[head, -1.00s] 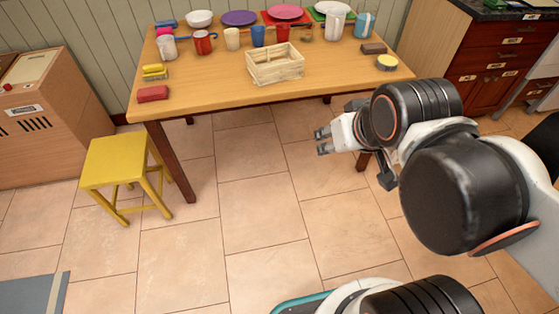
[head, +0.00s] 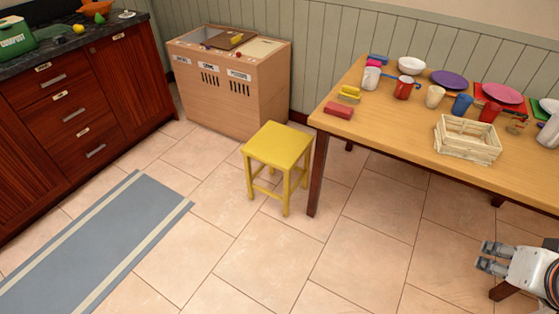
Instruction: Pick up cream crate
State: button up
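The cream crate (head: 467,143) is a slatted, open-topped box on the wooden table (head: 400,129), near the table's front edge at the right of the head view. It sits upright and looks empty. My gripper (head: 481,256) is at the lower right, in front of the table and lower in the picture than the crate. Its two fingers are apart with nothing between them. The gripper is clear of the crate.
Around the crate are a red cup (head: 490,111), a blue cup (head: 462,104), a cream cup (head: 434,96) and a glass (head: 516,125). A yellow stool (head: 277,146) stands left of the table. The tiled floor in front is clear.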

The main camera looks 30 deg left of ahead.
aim_at(448, 143)
jog(key=z, duration=1.3)
jog(key=i+u, duration=0.15)
jog(key=u, duration=1.75)
jog(key=i+l+u, duration=0.1)
jog(key=l+u, duration=0.3)
jog(key=l, duration=0.15)
jog(key=l+u, duration=0.4)
jog(key=l, duration=0.15)
jog(key=k+l+u, duration=0.1)
jog(key=l+u, duration=0.3)
jog(key=l, duration=0.2)
